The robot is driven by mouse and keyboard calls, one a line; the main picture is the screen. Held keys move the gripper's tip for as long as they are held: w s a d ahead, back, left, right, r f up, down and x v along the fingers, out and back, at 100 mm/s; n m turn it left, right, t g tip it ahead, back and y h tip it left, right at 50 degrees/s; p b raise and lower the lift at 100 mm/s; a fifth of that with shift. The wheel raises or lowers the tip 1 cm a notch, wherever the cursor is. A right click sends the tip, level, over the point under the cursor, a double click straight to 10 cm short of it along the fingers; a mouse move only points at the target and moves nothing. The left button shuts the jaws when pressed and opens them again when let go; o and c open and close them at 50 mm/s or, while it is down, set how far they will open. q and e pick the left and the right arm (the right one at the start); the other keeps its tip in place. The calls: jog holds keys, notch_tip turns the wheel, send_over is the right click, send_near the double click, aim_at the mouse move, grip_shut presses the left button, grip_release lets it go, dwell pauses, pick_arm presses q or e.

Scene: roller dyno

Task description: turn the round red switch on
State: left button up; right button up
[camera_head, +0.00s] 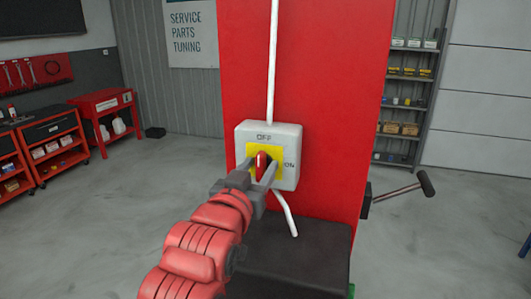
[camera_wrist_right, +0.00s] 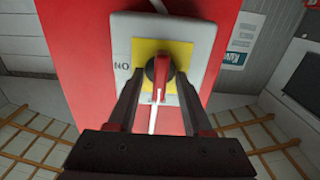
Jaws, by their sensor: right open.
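The round red switch (camera_head: 262,160) sits on a yellow plate on a light grey box (camera_head: 284,130), fixed to a red pillar. The box reads OFF at the top and ON at the right. The switch's red handle stands roughly upright, toward OFF. My right gripper (camera_head: 261,172) is in front of the switch, its fingers open on either side of the handle. In the right wrist view the handle (camera_wrist_right: 160,82) lies between the two fingertips (camera_wrist_right: 158,88), with gaps on both sides. My left gripper is not in view.
The red pillar (camera_head: 335,90) fills the middle, with a white conduit (camera_head: 272,60) above the box. A dark bench-like surface (camera_head: 290,255) lies below. A black-ended lever (camera_head: 426,184) sticks out at right. Red carts (camera_head: 105,108) and a shelf rack (camera_head: 408,75) stand farther back.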

jog(key=shift+s+a+r, duration=0.1)
jog(key=shift+s+r, duration=0.05)
jog(key=shift+s, duration=0.1)
jog(key=shift+w, duration=0.1)
grip_shut()
